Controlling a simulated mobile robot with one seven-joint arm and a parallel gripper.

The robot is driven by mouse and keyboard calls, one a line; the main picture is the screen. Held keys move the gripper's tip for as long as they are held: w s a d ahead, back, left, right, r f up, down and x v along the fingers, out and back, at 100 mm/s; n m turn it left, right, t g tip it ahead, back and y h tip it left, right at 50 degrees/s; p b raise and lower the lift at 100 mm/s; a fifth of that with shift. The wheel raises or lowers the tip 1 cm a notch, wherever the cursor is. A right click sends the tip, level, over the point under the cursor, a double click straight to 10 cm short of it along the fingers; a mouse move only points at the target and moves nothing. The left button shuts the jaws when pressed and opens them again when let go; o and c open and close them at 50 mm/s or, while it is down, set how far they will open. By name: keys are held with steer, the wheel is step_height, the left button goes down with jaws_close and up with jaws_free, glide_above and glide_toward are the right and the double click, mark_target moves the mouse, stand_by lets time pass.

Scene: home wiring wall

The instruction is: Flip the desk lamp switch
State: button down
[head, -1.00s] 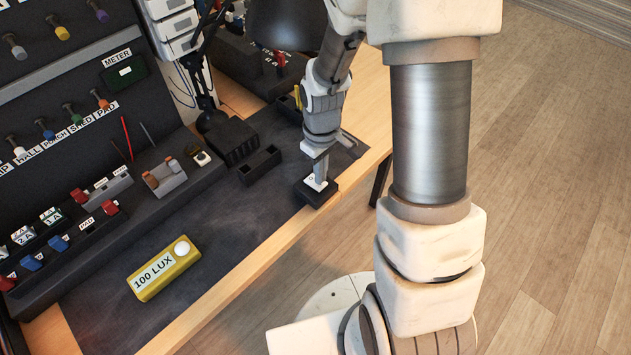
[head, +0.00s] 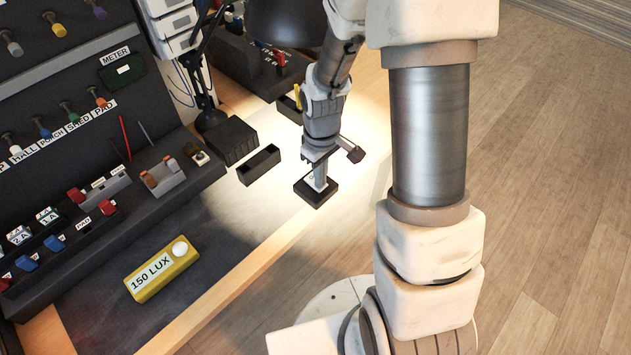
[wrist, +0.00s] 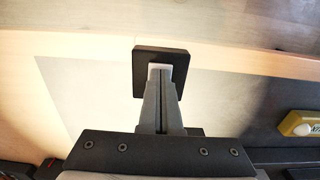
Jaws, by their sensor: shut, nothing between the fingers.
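The lamp switch is a small black box (head: 304,190) with a pale rocker, at the front edge of the desk. It also shows in the wrist view (wrist: 139,72), with a sliver of the white rocker (wrist: 160,67) in sight. My gripper (head: 319,183) points down at the switch, shut and empty, its fingertips at the rocker and hiding most of it. The black desk lamp (head: 285,22) stands behind, its shade partly cut off by the top edge. A bright pool of light lies on the desk around the switch.
A yellow light meter (head: 162,270) reading 150 LUX lies on the dark mat. An open black holder (head: 259,165) and the lamp base (head: 231,140) stand left of my gripper. A wall panel with hooks and switches is at left. The mat's middle is clear.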

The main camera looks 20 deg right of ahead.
step_height(320, 180, up, 7)
steer(key=p, duration=0.5)
steer(key=shift+p, duration=0.35)
stand_by(0.4)
steer(key=s+r+m+t+p, duration=0.1)
steer(key=s+r+m+t, duration=0.25)
steer(key=r, duration=1.35)
steer(key=s+r+m+t+p, duration=0.1)
steer(key=s+r+m+t, duration=0.1)
steer(key=s+r, duration=0.8)
steer(key=shift+s+a+r, duration=0.25)
steer(key=shift+s+a, duration=0.05)
steer(key=shift+a, duration=0.1)
steer(key=shift+m, duration=0.25)
